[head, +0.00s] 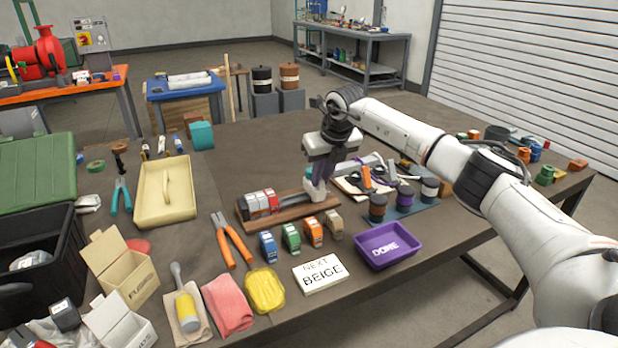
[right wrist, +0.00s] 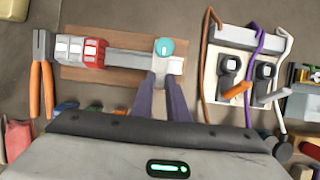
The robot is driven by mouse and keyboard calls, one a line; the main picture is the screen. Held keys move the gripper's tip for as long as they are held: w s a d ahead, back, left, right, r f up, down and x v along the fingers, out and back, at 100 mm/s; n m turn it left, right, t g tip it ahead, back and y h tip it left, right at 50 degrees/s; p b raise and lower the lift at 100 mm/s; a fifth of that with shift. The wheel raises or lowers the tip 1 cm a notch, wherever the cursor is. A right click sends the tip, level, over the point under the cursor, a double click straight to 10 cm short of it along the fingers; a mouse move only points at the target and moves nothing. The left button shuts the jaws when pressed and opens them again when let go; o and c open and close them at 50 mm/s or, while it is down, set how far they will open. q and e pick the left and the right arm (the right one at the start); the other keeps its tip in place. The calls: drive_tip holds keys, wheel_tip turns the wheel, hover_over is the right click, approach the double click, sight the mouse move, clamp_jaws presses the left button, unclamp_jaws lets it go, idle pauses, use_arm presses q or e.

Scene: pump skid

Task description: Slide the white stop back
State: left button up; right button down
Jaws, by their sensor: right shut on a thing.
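The white stop (right wrist: 175,66), with a round teal top (right wrist: 164,47), sits at the right end of a grey rail (right wrist: 135,57) on a wooden board (right wrist: 105,78). In the head view the stop (head: 312,194) is low under my right gripper (head: 319,183) and partly hidden. The gripper's dark purple fingers point down and are shut on the stop. Red and white modules (head: 262,203) stand together on the rail's left part, with bare rail between them and the stop. They also show in the right wrist view (right wrist: 80,50). My left gripper is out of view.
Blue, green, orange and beige modules (head: 291,237) stand in front of the board. A purple tray (head: 387,244) and a "NEXT BEIGE" card (head: 319,274) lie nearer. Orange-handled pliers (head: 231,240) lie left. A tool holder and spools (head: 404,198) stand close on the right.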

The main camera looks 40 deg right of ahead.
drive_tip(key=c, duration=1.7)
unclamp_jaws()
drive_tip(key=shift+r, duration=0.15)
drive_tip(key=v, duration=1)
drive_tip(key=shift+s, duration=0.1)
